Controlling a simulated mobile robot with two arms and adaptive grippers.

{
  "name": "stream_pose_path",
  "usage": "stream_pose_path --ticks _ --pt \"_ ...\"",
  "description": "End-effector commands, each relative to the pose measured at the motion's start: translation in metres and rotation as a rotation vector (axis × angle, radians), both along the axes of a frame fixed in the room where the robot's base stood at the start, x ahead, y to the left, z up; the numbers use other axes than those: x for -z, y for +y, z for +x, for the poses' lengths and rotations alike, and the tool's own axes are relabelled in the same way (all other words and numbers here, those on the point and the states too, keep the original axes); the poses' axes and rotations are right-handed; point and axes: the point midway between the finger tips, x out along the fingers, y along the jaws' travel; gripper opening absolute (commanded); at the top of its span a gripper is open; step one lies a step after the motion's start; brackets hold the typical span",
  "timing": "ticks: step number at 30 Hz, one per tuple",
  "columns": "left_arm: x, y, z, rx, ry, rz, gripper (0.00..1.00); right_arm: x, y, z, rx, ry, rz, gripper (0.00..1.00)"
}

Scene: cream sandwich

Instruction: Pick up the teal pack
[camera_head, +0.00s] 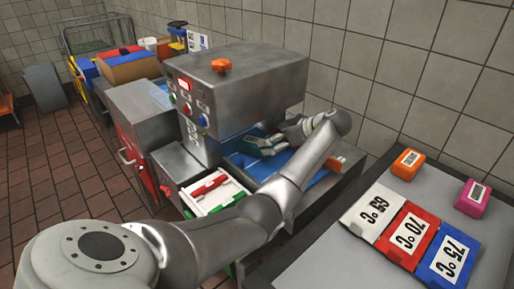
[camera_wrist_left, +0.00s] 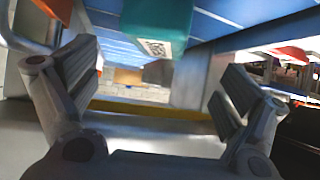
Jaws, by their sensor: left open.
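The teal pack (camera_wrist_left: 155,22) is at the top of the left wrist view, against a blue slatted surface, with a printed label on its face; its upper part is cut off by the frame edge. My left gripper (camera_wrist_left: 155,85) is open, its two dark fingers wide apart and nothing between them. The pack appears above the gap between the fingers, not gripped. In the head view my left arm reaches across to the metal machine, and its gripper (camera_head: 266,146) is at the machine's opening, small and shadowed. My right gripper is not in view.
The metal machine (camera_head: 240,75) overhangs the blue surface (camera_head: 238,162). A white tray (camera_head: 228,193) with red and green items sits in front. At right, a grey table (camera_head: 400,187) holds orange (camera_head: 408,164) and pink (camera_head: 472,198) packs and temperature cards (camera_head: 408,235).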

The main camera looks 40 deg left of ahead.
Motion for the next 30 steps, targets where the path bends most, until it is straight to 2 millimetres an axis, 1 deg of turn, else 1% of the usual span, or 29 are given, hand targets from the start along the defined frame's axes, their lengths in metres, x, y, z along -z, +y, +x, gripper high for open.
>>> stream_pose_path --ticks 1,3,8,13,17,20,26,30 --pt "0.003 0.007 -0.001 -0.001 0.003 0.0 0.96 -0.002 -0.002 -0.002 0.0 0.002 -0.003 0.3" --pt "0.008 0.013 -0.002 0.0 0.001 0.0 0.96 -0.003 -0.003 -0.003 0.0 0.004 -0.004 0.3" --pt "0.015 0.021 -0.002 0.0 0.002 -0.001 0.96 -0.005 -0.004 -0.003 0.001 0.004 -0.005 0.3" --pt "0.028 0.042 -0.003 -0.001 0.004 0.0 0.96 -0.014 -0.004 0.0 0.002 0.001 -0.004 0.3" --pt "0.039 0.055 -0.004 0.001 0.002 -0.001 0.96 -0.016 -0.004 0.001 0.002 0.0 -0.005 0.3" --pt "0.044 0.059 -0.004 0.003 0.002 -0.002 0.96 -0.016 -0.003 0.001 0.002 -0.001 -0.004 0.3" --pt "0.044 0.059 -0.004 0.003 0.0 -0.002 0.96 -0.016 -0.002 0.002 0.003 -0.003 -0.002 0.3" --pt "0.044 0.059 -0.004 0.003 0.0 -0.002 0.79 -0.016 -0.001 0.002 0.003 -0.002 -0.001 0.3"
